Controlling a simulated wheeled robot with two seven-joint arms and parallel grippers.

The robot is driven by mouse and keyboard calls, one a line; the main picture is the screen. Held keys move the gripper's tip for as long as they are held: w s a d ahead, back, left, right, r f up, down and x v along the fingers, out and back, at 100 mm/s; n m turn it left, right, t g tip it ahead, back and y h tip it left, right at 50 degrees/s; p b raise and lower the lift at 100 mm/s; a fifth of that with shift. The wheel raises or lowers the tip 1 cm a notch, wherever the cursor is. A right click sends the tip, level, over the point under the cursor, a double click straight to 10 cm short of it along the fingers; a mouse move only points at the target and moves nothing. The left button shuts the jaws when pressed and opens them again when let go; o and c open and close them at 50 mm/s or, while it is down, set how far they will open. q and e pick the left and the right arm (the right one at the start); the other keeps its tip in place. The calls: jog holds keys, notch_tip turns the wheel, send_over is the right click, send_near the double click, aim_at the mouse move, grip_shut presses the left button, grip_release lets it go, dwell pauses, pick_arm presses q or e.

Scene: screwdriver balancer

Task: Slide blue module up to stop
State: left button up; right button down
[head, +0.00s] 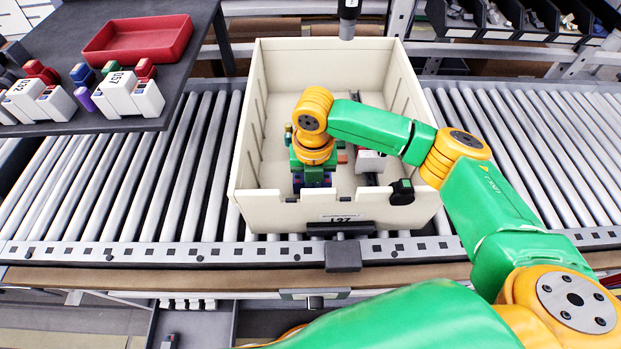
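My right arm comes in from the lower right and bends down into a cream crate (241,150) on the roller conveyor. My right gripper (312,178) is low inside the crate, near its front left. The wrist hides most of it, and I cannot tell whether its fingers are open or shut. Dark blue-purple parts (327,179) show right at the gripper. I cannot tell whether they are the blue module or whether the gripper touches them. A white block (370,161) stands to the right in the crate, with a red part beside it. My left gripper is out of view.
The crate's side walls and notched front wall surround the gripper closely. A black round part (402,191) sits at the front right wall. A dark table at upper left holds a red tray (138,39) and white blocks (128,94) with coloured tops. A tool (348,15) hangs behind the crate.

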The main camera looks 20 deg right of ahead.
jog(key=shift+w, duration=0.15)
jog(key=shift+w+d+b, duration=0.3)
jog(key=shift+w+b, duration=0.05)
jog(key=shift+w, duration=0.6)
jog(key=shift+w+d+b, duration=0.25)
jog(key=shift+w+b, duration=0.05)
jog(key=shift+w, duration=0.6)
jog(key=shift+w+d+p, duration=0.1)
jog(key=shift+w+p, duration=0.3)
jog(key=shift+w, duration=0.05)
dwell(0.6)
jog(key=shift+w+d, duration=0.3)
jog(key=shift+w, duration=0.6)
dwell(2.1)
jog(key=shift+p, duration=0.4)
dwell(0.7)
jog(key=shift+s+a+p, duration=0.1)
jog(key=shift+s+p, duration=0.2)
jog(key=shift+p, duration=0.35)
